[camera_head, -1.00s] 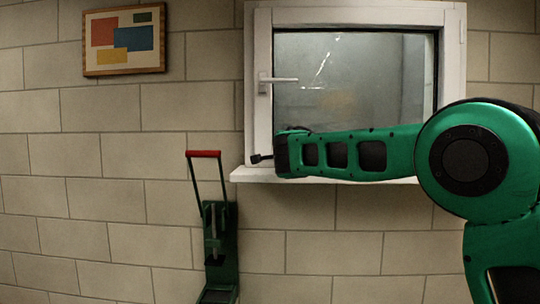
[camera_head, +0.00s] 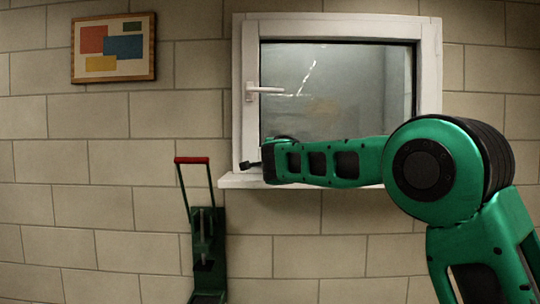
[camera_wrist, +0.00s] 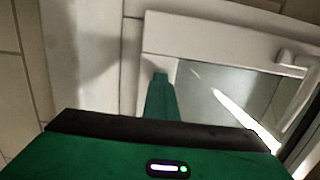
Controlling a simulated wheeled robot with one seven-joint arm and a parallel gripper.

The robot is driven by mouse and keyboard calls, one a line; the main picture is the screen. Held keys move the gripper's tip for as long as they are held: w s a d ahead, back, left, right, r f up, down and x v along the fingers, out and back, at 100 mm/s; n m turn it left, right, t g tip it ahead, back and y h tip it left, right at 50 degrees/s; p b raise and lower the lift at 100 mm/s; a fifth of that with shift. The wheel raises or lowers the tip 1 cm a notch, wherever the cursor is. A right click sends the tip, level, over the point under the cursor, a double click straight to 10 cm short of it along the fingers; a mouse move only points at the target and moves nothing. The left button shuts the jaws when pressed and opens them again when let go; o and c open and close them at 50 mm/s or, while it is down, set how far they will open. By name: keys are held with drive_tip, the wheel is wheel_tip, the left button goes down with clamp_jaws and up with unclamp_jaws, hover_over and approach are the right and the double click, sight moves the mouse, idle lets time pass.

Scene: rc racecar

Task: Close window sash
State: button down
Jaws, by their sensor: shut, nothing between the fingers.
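The white window sash (camera_head: 250,130), with a glass pane (camera_head: 330,90), sits in the wall frame. Its white handle (camera_head: 265,90) is on the left side and points right, level. In the wrist view the sash (camera_wrist: 215,47) and handle (camera_wrist: 295,62) show at an angle. My gripper (camera_head: 246,166) is at the sash's lower left, just above the sill; its fingers look small and dark there. In the wrist view my gripper (camera_wrist: 160,74) is shut and empty, its tip over the sash's corner area. I cannot tell whether it touches, or whether the sash stands slightly ajar.
A white sill (camera_head: 235,182) juts out below the window. A green stand with a red-topped handle (camera_head: 192,160) stands below left. A framed picture (camera_head: 114,48) hangs on the block wall. The wall left of the window is otherwise clear.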

drive_tip(key=shift+s+f, duration=0.35)
drive_tip(key=shift+f, duration=0.35)
drive_tip(key=s+a+r, duration=0.2)
drive_tip(key=s, duration=1.1)
drive_tip(key=s+d+f+n+g+h, duration=0.1)
drive_tip(key=s+d+f+g, duration=0.1)
drive_tip(key=d+f, duration=0.5)
drive_tip(key=s+d+f+n+g+h, duration=0.1)
drive_tip(key=d+f+n+g+h, duration=0.15)
drive_tip(key=d, duration=0.85)
drive_tip(key=s+d+f+n+g, duration=0.2)
drive_tip(key=s+d+f+g, duration=0.3)
drive_tip(key=s+d+f, duration=0.8)
drive_tip(key=s+d+f+n+g, duration=0.1)
drive_tip(key=s+d+f+g, duration=0.3)
drive_tip(key=s, duration=0.5)
drive_tip(key=s+d+f+n+g, duration=0.1)
drive_tip(key=s+d+f+n, duration=0.1)
drive_tip(key=s+d+f, duration=0.45)
drive_tip(key=s+a+f+n+g+y, duration=0.1)
drive_tip(key=s+a+f, duration=0.1)
drive_tip(key=s, duration=0.6)
drive_tip(key=s+a+f+n+g+y, duration=0.2)
drive_tip(key=s+a, duration=0.1)
drive_tip(key=s, duration=0.6)
drive_tip(key=shift+s+f, duration=0.2)
drive_tip(key=shift+f, duration=0.1)
